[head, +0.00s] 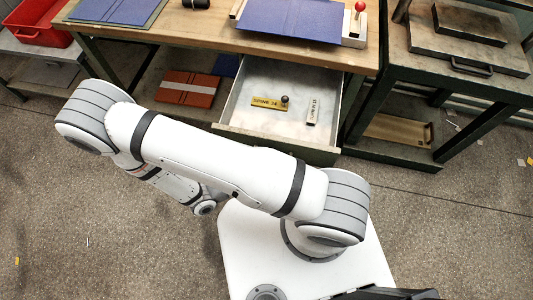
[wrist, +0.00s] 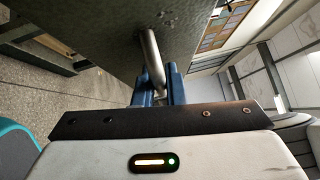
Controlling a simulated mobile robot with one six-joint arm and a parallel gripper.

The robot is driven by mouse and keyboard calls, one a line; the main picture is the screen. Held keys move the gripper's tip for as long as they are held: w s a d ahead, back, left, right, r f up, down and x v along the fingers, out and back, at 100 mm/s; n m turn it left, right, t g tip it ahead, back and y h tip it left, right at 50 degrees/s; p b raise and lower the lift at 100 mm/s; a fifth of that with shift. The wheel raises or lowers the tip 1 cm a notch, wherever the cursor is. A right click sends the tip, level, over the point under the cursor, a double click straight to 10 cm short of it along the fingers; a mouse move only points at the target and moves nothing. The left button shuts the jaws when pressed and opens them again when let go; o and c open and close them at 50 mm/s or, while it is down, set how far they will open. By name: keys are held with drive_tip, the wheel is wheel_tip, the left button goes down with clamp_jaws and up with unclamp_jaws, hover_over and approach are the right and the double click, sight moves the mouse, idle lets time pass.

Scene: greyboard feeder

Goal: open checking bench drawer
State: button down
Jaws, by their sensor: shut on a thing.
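The bench drawer (head: 322,154) stands pulled out under the wooden bench top (head: 215,38) in the head view. Inside lie a brass marked strip (head: 268,103), a small dark ball or knob (head: 285,98) and a silver marked strip (head: 313,110). In the wrist view the grey-green drawer front (wrist: 100,35) fills the upper left, with a metal bar handle (wrist: 152,58) on it. My gripper (wrist: 157,88) has its blue fingers shut around the handle. In the head view my arm hides the gripper and the handle.
Blue boards (head: 290,18) lie on the bench top. A dark metal table (head: 405,60) stands close on the right. A red bin (head: 38,22) is at far left. The floor in front is mostly clear.

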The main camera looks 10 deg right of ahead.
drive_tip(key=shift+f, duration=0.1)
drive_tip(key=c, duration=1.8)
unclamp_jaws()
drive_tip(key=shift+o, duration=0.2)
drive_tip(key=shift+a, duration=0.1)
drive_tip(key=v, duration=0.7)
drive_tip(key=shift+a, duration=0.35)
